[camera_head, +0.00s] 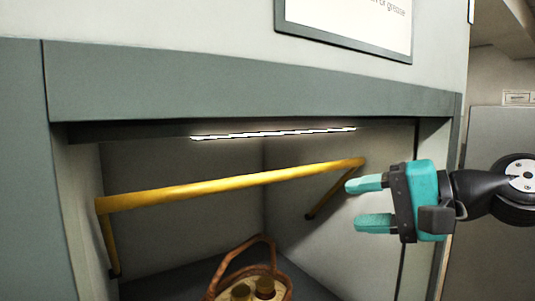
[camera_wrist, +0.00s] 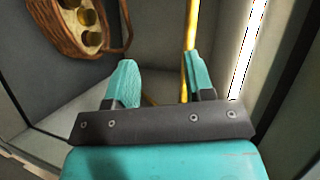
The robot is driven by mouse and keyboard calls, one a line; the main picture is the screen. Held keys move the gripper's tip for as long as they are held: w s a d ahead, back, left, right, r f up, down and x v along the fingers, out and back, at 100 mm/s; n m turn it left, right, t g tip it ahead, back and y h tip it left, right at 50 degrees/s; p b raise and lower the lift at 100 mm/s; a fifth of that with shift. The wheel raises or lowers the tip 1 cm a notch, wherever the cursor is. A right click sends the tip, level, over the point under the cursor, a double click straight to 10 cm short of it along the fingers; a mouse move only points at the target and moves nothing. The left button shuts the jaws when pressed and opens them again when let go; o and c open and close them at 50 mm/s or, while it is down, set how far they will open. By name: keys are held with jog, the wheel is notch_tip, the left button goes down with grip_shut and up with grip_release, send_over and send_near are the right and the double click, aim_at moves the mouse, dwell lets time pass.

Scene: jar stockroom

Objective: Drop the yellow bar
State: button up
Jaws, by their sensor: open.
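The yellow bar (camera_head: 230,183) spans the opening of a grey recess in the head view, sloping up to the right. It has a side arm at each end running back and down to the recess walls. My gripper (camera_head: 366,203) is open and empty at the right end of the opening, its fingertips pointing left, near the bar's right end. In the wrist view the bar (camera_wrist: 190,25) runs up from the right fingertip of my open gripper (camera_wrist: 160,78). I cannot tell whether that finger touches the bar.
A wicker basket (camera_head: 233,262) holding jars stands on the recess floor below the bar; it also shows in the wrist view (camera_wrist: 65,38). A lit strip (camera_head: 275,133) runs under the top edge. A framed sign (camera_head: 345,25) hangs above. The recess's right jamb (camera_head: 432,200) is close behind my gripper.

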aim_at(280, 177)
notch_tip(280, 177, up, 3)
jog(key=w+d+m+t+y, duration=0.1)
jog(key=w+m, duration=0.1)
jog(key=p+x, duration=0.6)
jog(key=x, duration=1)
jog(key=shift+w+a+r, duration=0.15)
jog(key=shift+w+a, duration=0.05)
jog(key=shift+w, duration=0.2)
grip_shut()
